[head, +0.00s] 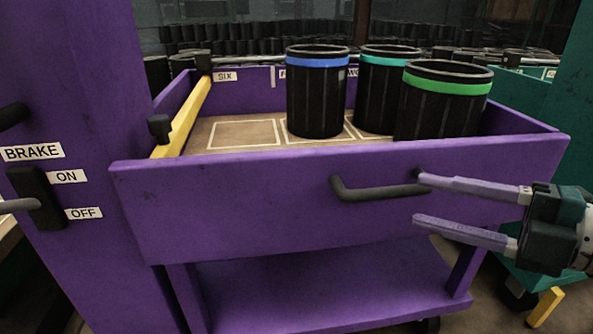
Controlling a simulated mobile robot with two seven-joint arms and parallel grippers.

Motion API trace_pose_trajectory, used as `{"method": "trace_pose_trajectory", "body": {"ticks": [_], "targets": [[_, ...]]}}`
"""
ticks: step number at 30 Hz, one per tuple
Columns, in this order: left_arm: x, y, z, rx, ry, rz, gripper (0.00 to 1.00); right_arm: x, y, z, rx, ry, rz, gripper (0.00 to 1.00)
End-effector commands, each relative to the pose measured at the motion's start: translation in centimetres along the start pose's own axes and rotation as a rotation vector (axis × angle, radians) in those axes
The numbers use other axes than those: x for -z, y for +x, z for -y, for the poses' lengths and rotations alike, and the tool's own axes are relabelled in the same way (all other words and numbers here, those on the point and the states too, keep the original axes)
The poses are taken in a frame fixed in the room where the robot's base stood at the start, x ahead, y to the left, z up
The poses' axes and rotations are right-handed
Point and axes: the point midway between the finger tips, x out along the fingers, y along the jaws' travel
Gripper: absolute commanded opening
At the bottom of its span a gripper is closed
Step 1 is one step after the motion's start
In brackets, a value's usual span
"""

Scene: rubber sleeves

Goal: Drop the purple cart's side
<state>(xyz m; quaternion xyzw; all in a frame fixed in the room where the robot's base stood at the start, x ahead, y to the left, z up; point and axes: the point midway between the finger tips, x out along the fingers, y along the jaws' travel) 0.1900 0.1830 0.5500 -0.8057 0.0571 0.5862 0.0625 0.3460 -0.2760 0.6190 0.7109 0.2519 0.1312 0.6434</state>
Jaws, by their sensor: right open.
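The purple cart (300,285) stands in front of me. Its near side panel (230,215) is upright, with a dark bar handle (385,193) on its outer face. My right gripper (417,198) comes in from the right and is open. Its two fingers point left at the handle's right end, the upper finger overlapping the bar's end and the lower one below it. I cannot tell whether they touch. A yellow bar (185,118) with dark blocks at its ends runs along the cart's left edge.
Three black sleeves, banded blue (316,100), turquoise (378,100) and green (440,105), stand on the cart's deck (240,133). A purple post (70,90) at left carries a brake switch (37,197) marked ON and OFF. A teal cart (555,150) stands at right.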

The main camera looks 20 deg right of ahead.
Motion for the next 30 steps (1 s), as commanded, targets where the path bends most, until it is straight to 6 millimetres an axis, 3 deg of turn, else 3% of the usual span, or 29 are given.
{"method": "trace_pose_trajectory", "body": {"ticks": [3, 9, 22, 30], "targets": [[-0.5, 1.4, 0.0, 0.000, 0.000, 0.000, 0.67, -0.1, 2.6, 0.3, -0.005, -0.005, -0.002, 0.50], [-0.8, 2.4, -0.1, 0.000, 0.000, 0.000, 0.67, -0.1, 5.3, 0.2, -0.002, -0.001, 0.000, 0.50], [-0.8, 2.6, -0.1, 0.000, 0.000, 0.001, 0.67, 0.0, 6.3, 0.0, 0.001, 0.001, 0.002, 0.50], [-0.9, 2.6, -0.1, 0.000, 0.000, 0.001, 0.67, 0.0, 6.3, 0.0, 0.001, 0.001, 0.001, 0.20]]}}
